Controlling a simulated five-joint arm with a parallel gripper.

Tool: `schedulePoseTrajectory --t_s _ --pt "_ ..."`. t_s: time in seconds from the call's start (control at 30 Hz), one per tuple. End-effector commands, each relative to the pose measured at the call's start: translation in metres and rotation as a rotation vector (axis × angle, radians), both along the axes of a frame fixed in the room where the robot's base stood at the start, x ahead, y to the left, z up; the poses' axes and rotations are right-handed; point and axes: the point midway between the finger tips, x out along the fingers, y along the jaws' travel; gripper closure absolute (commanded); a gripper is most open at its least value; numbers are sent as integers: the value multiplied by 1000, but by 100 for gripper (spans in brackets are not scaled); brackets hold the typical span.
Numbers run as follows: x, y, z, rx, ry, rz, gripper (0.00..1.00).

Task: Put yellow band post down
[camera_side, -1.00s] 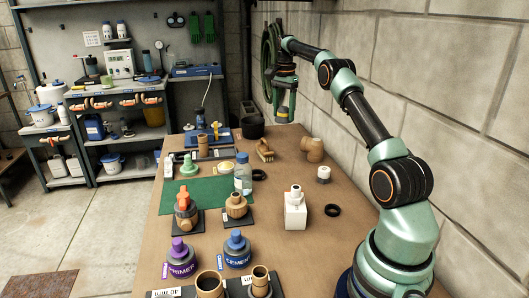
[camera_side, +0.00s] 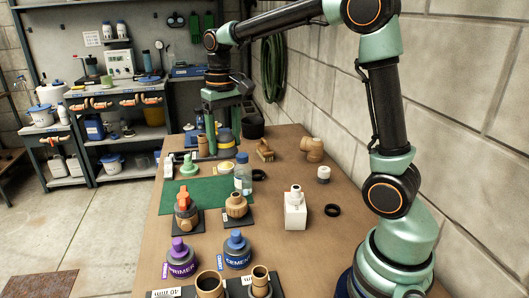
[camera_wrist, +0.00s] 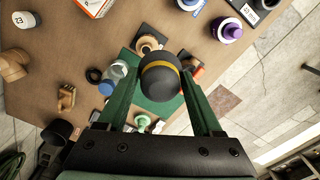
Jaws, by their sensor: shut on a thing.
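The yellow band post (camera_side: 226,141) is dark grey with a yellow ring. It also shows in the wrist view (camera_wrist: 160,84), seen from above with its rounded dark top. My gripper (camera_side: 221,128) is shut on it, with a green finger on each side. The post is over the far end of the brown bench (camera_side: 275,195), beyond the green mat (camera_side: 180,198). I cannot tell whether its base touches anything.
A wooden fitting on a dark tray (camera_side: 203,147) and a black cup (camera_side: 251,125) are close to the gripper. A clear bottle (camera_side: 243,175), brush (camera_side: 265,149) and pipe elbow (camera_side: 312,149) stand nearer. The bench's right side has bare room.

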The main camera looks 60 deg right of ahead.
Motion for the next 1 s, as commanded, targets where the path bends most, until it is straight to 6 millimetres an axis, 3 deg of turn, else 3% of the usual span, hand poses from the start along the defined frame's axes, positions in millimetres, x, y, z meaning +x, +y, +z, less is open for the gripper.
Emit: schedulePoseTrajectory --t_s 0.1,0.3,0.7,1.0 --pt "-20 27 -4 -1 -2 145 100" --pt "-39 46 -10 -1 -1 272 100" --pt "-74 48 -51 0 1 290 100" --pt "-76 48 -54 -1 0 289 100"
